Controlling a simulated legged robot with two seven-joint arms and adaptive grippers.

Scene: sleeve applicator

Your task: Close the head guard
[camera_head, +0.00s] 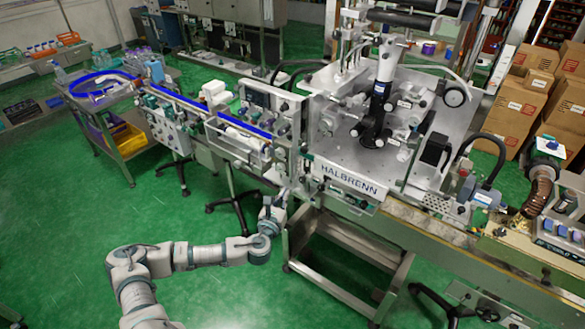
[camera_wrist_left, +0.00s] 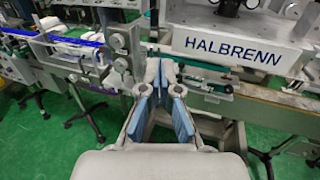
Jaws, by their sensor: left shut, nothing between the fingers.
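The applicator machine marked HALBRENN (camera_head: 350,181) stands right of centre in the head view, and its nameplate (camera_wrist_left: 235,46) shows at the upper right in the wrist view. A grey upright panel (camera_head: 292,112) stands at the left of its head plate. I cannot tell for certain whether this panel is the head guard, or how far any guard is open. My left gripper (camera_head: 282,196) is just below and left of the nameplate. In the left wrist view its blue-padded fingers (camera_wrist_left: 160,73) are shut and empty, pointing at the machine's front. My right gripper is not in view.
A conveyor with a blue rail (camera_head: 192,101) runs left from the machine. A cart (camera_head: 128,143) with a yellow bin stands at the far left. Cardboard boxes (camera_head: 517,108) are stacked at the right. The green floor (camera_head: 60,230) is clear at the lower left.

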